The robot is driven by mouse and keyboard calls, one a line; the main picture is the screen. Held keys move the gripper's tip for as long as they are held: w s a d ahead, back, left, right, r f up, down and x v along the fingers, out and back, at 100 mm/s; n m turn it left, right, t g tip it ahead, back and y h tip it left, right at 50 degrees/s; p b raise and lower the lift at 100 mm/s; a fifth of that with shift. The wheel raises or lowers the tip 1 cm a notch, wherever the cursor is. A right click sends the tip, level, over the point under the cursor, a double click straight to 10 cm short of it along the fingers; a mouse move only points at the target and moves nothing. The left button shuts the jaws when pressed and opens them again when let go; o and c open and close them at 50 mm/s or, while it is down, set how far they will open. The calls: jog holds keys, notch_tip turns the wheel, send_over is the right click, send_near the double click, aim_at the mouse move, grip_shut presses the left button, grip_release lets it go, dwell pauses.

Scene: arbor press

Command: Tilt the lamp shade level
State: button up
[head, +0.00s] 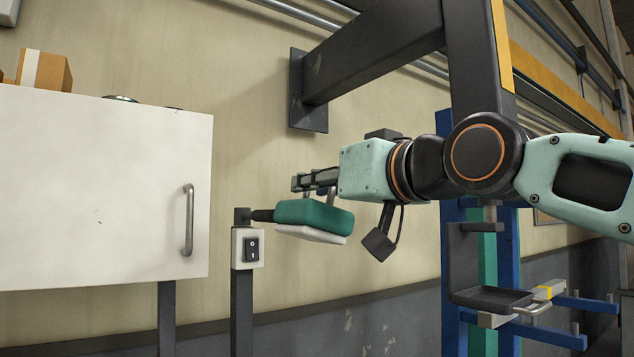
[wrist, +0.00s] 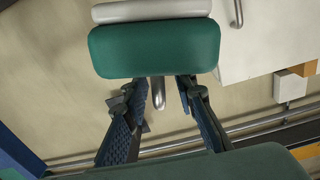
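The lamp shade (head: 314,214) is a green block with a white underside, on a dark arm from a post. In the head view it slopes slightly down to the right. In the wrist view the shade (wrist: 155,47) fills the top middle, its white side at the top edge. My gripper (head: 315,182) is at the top of the shade in the head view. In the wrist view my gripper (wrist: 160,92) is open, its two fingers apart below the shade. A short grey rod (wrist: 158,95) shows between them. I cannot tell whether the fingers touch the shade or the rod.
A post with a switch box (head: 247,248) stands left of the shade. A white cabinet (head: 100,190) with a handle is further left, with a cardboard box (head: 44,70) on top. A dark wall bracket (head: 309,90) is above. A blue rack (head: 455,270) stands at right.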

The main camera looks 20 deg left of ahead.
grip_shut()
jog(key=shift+s+a+n, duration=0.25)
jog(key=shift+n, duration=0.55)
jog(key=shift+s+a+n, duration=0.2)
jog(key=shift+s+n, duration=0.05)
jog(key=shift+n, duration=0.55)
grip_release()
jog(key=shift+w+d, duration=0.1)
jog(key=shift+r, duration=0.1)
